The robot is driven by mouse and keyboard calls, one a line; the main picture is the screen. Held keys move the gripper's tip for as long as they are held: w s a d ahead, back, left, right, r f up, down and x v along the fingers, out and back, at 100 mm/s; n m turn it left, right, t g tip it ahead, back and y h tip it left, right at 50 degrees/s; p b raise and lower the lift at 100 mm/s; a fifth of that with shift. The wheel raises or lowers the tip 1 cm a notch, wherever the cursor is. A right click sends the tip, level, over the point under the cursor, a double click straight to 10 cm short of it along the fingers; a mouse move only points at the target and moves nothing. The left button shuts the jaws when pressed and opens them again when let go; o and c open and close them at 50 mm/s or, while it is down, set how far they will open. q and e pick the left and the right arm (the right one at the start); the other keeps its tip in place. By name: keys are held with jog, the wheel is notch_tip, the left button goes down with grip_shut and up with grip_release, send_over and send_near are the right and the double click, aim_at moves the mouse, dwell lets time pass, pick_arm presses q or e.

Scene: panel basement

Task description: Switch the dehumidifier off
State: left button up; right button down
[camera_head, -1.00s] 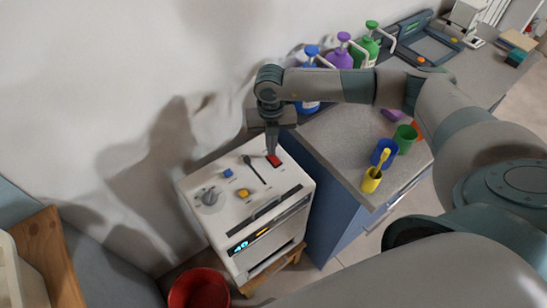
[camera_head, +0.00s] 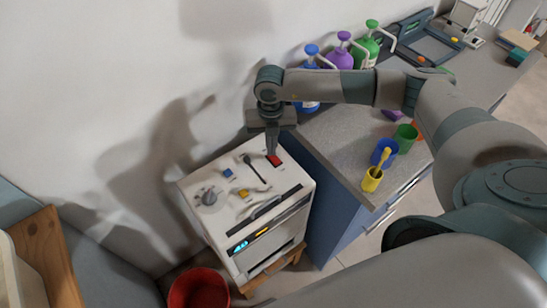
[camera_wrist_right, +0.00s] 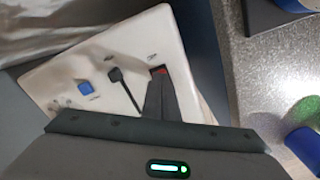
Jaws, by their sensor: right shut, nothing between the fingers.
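The dehumidifier (camera_head: 225,215) is a white box standing low beside the counter. Its top has a grey dial (camera_head: 208,197), a blue button (camera_head: 228,173), a yellow button (camera_head: 243,193), a black lever (camera_head: 254,168) and a red switch (camera_head: 275,161). The front display (camera_head: 240,247) is lit cyan, with an orange mark beside it. My right gripper (camera_head: 272,153) is shut and empty, pointing down with its tips at the red switch. In the right wrist view the fingertips (camera_wrist_right: 159,76) partly cover the red switch (camera_wrist_right: 160,70); I cannot tell whether they touch. My left gripper is out of view.
A grey counter (camera_head: 335,140) on a blue cabinet stands right of the dehumidifier, with pump bottles (camera_head: 340,55) and cups (camera_head: 384,153) on it. A red bucket (camera_head: 198,290) is on the floor in front. The wall is close behind.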

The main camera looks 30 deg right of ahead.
jog(key=shift+f+b, duration=0.45)
jog(key=shift+f, duration=0.1)
jog(key=shift+r, duration=0.1)
dwell(0.3)
jog(key=shift+r+p, duration=0.55)
jog(key=shift+r, duration=0.15)
jog(key=shift+r+p, duration=1.4)
jog(key=shift+r, duration=1.35)
